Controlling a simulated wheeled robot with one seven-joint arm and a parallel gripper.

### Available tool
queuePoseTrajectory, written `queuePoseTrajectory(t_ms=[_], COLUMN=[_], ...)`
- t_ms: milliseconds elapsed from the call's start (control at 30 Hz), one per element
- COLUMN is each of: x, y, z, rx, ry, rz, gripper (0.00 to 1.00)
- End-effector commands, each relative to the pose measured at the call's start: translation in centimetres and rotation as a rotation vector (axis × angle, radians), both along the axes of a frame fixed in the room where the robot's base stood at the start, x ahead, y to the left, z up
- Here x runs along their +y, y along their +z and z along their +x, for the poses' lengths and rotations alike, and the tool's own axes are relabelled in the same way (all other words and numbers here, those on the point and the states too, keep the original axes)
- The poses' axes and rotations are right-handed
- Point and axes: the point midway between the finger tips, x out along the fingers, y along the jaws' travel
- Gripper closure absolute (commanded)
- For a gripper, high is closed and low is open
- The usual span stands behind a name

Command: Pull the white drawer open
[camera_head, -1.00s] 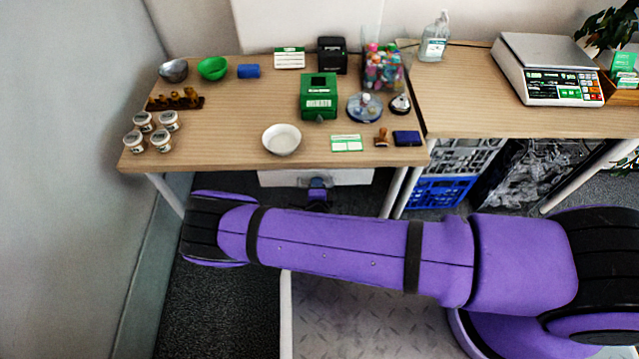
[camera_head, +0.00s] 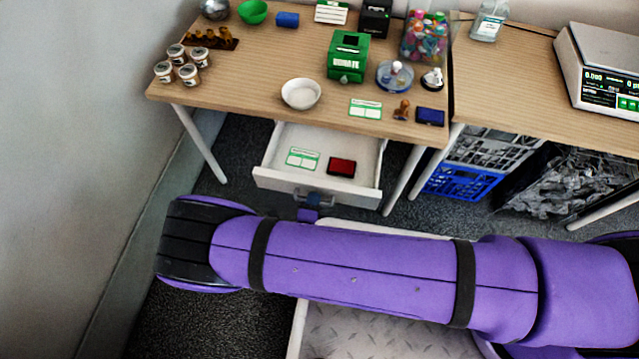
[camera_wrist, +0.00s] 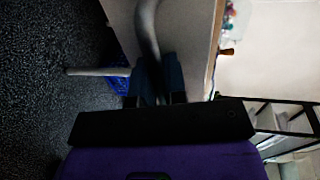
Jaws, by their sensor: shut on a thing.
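The white drawer (camera_head: 275,178) under the left table is pulled out in the head view. A green-and-white card (camera_head: 302,158) and a red stamp pad (camera_head: 341,167) lie inside it. My gripper (camera_head: 314,197) is at the middle of the drawer front, shut on its handle. The handle is mostly hidden by the gripper in the head view. In the wrist view, the fingers (camera_wrist: 158,80) close around the grey curved handle (camera_wrist: 148,35) in front of the pale drawer front (camera_wrist: 190,30).
The wooden table (camera_head: 235,90) above holds a white bowl (camera_head: 301,94), a green donation box (camera_head: 348,55) and several small items. Table legs (camera_head: 203,145) flank the drawer. A blue crate (camera_head: 462,182) stands to the right. Dark floor lies left of my arm.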

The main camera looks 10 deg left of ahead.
Motion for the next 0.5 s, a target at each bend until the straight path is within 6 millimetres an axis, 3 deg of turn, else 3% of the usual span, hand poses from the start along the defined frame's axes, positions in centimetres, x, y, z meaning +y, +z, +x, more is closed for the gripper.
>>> queuePoseTrajectory(t_ms=[200,500], x=[0.1,0.1], y=[0.0,0.0], z=[-2.4,-3.0], rx=[0.002,0.000], ry=[0.003,0.001], rz=[0.001,0.001], gripper=[1.00,1.00])
